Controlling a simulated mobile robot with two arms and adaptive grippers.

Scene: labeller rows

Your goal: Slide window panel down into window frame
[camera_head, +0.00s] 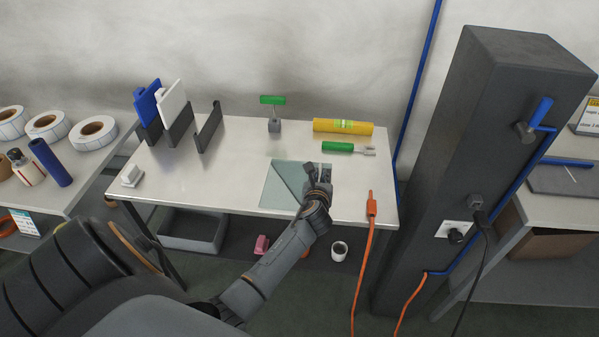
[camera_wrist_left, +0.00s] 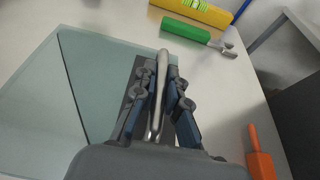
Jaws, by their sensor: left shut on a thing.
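A pale grey-green glass-like panel (camera_head: 280,184) with a dark diagonal line lies flat near the table's front edge. It also fills the left of the wrist view (camera_wrist_left: 40,95). My left gripper (camera_head: 318,172) is over its right part. In the wrist view, the gripper's fingers (camera_wrist_left: 160,100) are shut on a slim silver handle (camera_wrist_left: 162,70), with a dark strip (camera_wrist_left: 130,85) beside it. The fingers hide the handle's lower end, and I cannot tell whether the handle joins the panel. No piece is clearly recognisable as the window frame. My right gripper is not in view.
On the table (camera_head: 240,150) stand a blue panel (camera_head: 147,103), a white panel (camera_head: 172,99) and dark holders (camera_head: 209,127). A dark column (camera_head: 470,150) stands right.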

